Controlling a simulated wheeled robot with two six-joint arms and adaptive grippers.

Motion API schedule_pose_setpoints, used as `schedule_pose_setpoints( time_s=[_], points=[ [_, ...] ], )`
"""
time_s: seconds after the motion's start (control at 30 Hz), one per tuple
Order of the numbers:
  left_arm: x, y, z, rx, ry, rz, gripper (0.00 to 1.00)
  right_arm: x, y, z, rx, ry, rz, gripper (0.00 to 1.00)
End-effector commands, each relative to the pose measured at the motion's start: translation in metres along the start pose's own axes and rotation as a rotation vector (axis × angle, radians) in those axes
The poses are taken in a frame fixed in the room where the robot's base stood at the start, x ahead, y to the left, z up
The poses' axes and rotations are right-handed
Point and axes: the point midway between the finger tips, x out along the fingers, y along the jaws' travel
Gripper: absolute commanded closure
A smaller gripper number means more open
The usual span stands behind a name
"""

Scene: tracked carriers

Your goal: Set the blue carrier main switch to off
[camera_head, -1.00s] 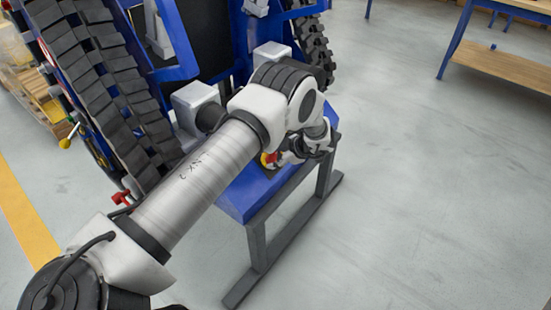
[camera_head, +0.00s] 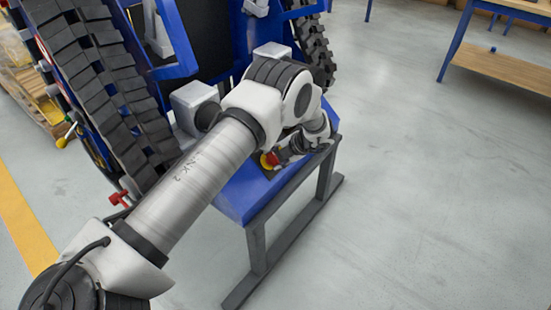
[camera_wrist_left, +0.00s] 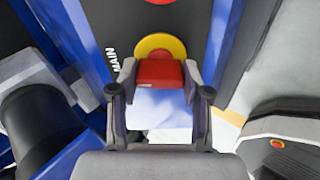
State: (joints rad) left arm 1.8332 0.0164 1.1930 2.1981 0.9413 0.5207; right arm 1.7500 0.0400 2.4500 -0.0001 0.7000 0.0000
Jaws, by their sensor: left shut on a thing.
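The blue carrier (camera_head: 232,195) stands in front of me with black tracks. Its main switch, a red handle on a yellow disc, shows in the head view (camera_head: 268,160), partly covered by my left gripper (camera_head: 287,156). In the left wrist view the red handle (camera_wrist_left: 160,72) lies between the two fingers of my left gripper (camera_wrist_left: 160,92), which is shut on it. The yellow disc (camera_wrist_left: 160,43) shows behind the handle, with "MAIN" lettering to its left. I cannot tell the handle's exact setting. My right gripper is not in view.
A red knob (camera_head: 118,198) and a yellow-tipped lever (camera_head: 62,142) are at the left. A wooden-shelved table (camera_head: 500,68) stands at the far right. The floor on the right is clear.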

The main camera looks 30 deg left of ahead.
Motion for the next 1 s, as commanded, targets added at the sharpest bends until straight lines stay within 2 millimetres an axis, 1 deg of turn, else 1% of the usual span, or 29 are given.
schedule_pose_setpoints(
  time_s=[0.1, 0.3, 0.77, 0.8, 0.83, 1.0],
  points=[
    [0.0006, -0.0005, 0.0002, -0.052, -0.001, -0.005, 0.87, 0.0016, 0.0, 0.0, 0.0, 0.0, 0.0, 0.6],
    [0.0005, -0.0004, 0.0001, -0.103, 0.0, -0.01, 0.87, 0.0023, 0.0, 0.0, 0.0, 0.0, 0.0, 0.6],
    [0.0004, -0.0004, -0.0001, -0.114, 0.0, -0.011, 0.87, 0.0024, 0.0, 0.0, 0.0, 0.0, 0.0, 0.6],
    [0.0004, -0.0004, -0.0001, -0.114, 0.0, -0.011, 0.38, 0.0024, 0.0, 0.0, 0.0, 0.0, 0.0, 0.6],
    [0.0003, -0.0003, -0.0001, -0.114, 0.0, -0.011, 0.28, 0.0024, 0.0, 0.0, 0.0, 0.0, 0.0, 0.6],
    [0.0002, -0.0002, -0.0001, -0.114, 0.0, -0.011, 0.27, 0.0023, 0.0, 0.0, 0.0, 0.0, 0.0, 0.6]
  ],
)
